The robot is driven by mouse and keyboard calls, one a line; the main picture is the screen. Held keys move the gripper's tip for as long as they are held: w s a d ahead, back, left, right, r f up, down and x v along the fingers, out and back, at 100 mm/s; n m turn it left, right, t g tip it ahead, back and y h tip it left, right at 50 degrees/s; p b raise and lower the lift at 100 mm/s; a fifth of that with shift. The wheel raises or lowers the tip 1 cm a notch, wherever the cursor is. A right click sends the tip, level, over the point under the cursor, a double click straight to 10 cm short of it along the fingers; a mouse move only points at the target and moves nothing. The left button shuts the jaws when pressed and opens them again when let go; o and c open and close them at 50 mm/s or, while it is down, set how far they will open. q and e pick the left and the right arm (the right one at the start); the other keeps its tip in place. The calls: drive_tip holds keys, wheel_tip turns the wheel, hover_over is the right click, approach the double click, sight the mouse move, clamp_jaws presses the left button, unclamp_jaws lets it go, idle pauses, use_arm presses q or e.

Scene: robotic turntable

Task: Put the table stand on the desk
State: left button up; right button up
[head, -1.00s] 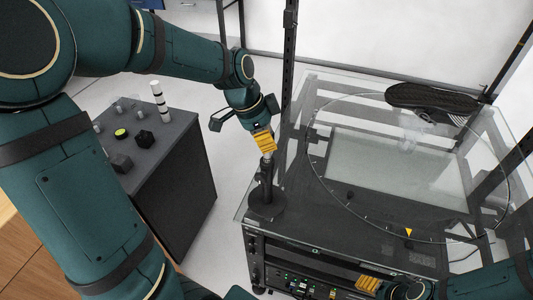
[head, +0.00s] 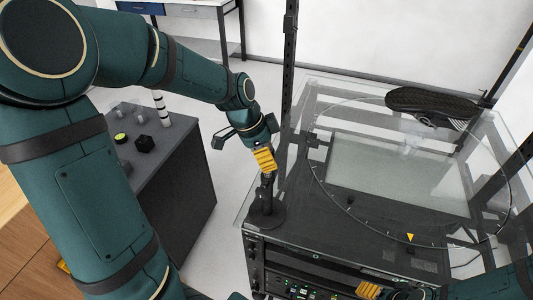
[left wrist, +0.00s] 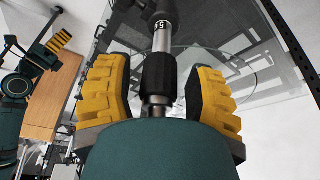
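The table stand, a dark upright post on a round black base (head: 266,214), stands on the near left corner of the turntable machine's top (head: 320,228). My left gripper (head: 264,160) is at the upper part of the post. In the left wrist view, its yellow-padded fingers are on both sides of the stand's black collar (left wrist: 159,75), with narrow gaps, so it is open around the post. The yellow pads of my right gripper (head: 369,290) show at the bottom of the head view, in front of the machine; its opening is unclear.
A dark grey desk-like cabinet (head: 180,190) stands left of the machine, holding small black blocks, a green-topped piece (head: 120,138) and a striped white cylinder (head: 161,107). A shoe (head: 432,103) is at the machine's far right. A black vertical post (head: 289,60) rises behind the stand.

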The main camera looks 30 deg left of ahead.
use_arm(q)
drive_tip(key=shift+r, duration=0.15)
drive_tip(key=shift+a+r, duration=0.1)
drive_tip(key=shift+r, duration=0.15)
drive_tip(key=p+v, duration=0.1)
drive_tip(key=v, duration=1)
drive_tip(key=shift+r, duration=0.25)
drive_tip(key=shift+s+a, duration=0.1)
drive_tip(key=shift+s, duration=0.05)
